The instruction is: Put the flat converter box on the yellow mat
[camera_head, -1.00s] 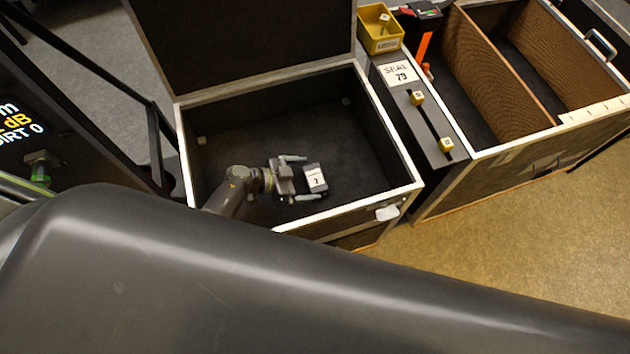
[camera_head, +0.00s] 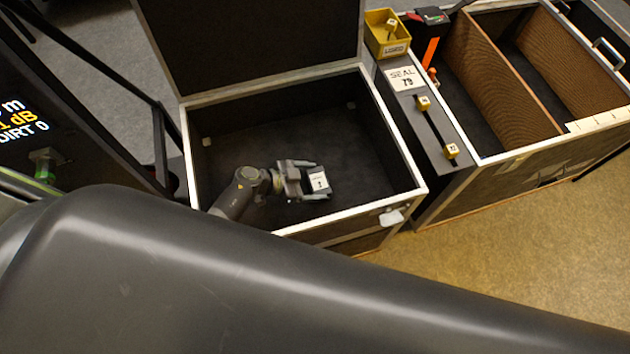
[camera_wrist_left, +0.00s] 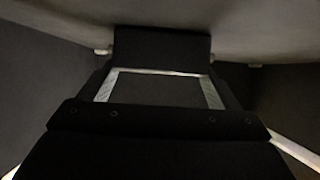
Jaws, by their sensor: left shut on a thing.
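A small dark box with a white label (camera_head: 318,182), which looks like the flat converter box, is inside the open flight case. My left gripper (camera_head: 307,180) reaches down into the case from the left and is shut on this box, one finger on each side of it. In the left wrist view the picture is dark, with the gripper's own parts in front; the box's outline there is hard to tell. My right gripper is not in view. No yellow mat shows in either view.
The open case has a pale metal rim (camera_head: 404,150) and a raised lid (camera_head: 250,40). To its right are a yellow bin (camera_head: 386,42), a "SEAL 79" label (camera_head: 403,79) and a divided case (camera_head: 505,95). A screen stands at left. My dark arm link hides the foreground.

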